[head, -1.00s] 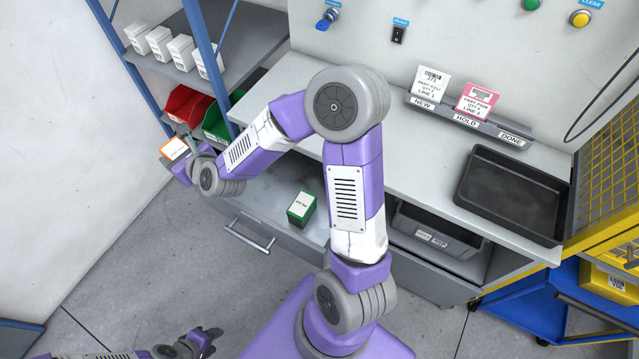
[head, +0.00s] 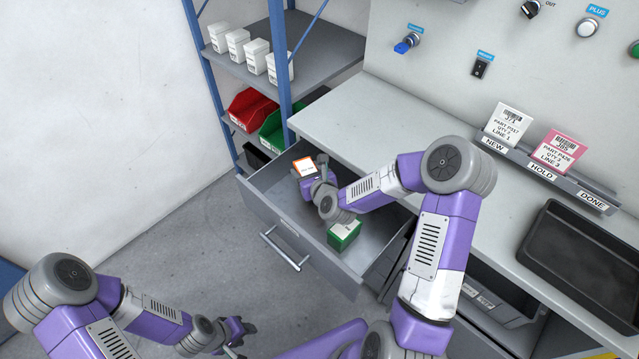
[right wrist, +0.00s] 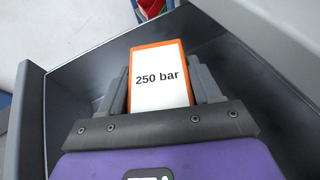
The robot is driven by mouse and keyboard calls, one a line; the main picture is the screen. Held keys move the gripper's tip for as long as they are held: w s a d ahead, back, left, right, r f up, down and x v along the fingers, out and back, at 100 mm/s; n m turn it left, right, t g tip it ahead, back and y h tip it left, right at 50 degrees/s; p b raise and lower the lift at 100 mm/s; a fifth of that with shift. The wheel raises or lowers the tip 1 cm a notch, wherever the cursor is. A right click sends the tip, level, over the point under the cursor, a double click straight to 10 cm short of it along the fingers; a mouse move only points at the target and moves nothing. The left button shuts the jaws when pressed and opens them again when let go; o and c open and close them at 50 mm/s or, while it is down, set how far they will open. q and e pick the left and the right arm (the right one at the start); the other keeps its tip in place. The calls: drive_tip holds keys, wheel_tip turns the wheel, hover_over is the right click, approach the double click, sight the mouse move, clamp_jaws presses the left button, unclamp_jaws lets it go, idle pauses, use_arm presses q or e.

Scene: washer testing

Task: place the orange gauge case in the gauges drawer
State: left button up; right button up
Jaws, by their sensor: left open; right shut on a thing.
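The orange gauge case (head: 304,167) has a white top label, which reads "250 bar" in the right wrist view (right wrist: 159,78). My right gripper (head: 312,176) is shut on it, with a finger on each side. The case is over the left part of the open gauges drawer (head: 272,215); I cannot tell whether it touches the drawer floor. The drawer walls also surround it in the right wrist view (right wrist: 62,115). A green case (head: 344,234) with a white label sits in the drawer's right part. My left gripper (head: 245,332) is open and empty, low over the floor.
The drawer handle (head: 284,250) sticks out in front. A shelf rack (head: 290,60) with white boxes, a red bin (head: 250,108) and a green bin (head: 270,132) stands behind left. A black tray (head: 585,255) is on the worktop (head: 400,115) at right.

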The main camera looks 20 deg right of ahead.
wheel_tip(320, 180, down, 4)
drive_tip(key=shift+f+b, duration=0.15)
drive_tip(key=shift+b, duration=0.4)
drive_tip(key=d, duration=0.1)
drive_tip(key=w+d, duration=0.1)
drive_tip(key=d+b, duration=0.1)
drive_tip(key=d, duration=0.1)
drive_tip(key=shift+w+f, duration=0.1)
drive_tip(key=shift+w, duration=0.2)
drive_tip(key=shift+a+f+b, duration=0.15)
drive_tip(key=shift+f+b, duration=0.25)
drive_tip(key=shift+f, duration=0.15)
drive_tip(key=shift+f, duration=0.15)
drive_tip(key=o, duration=1.2)
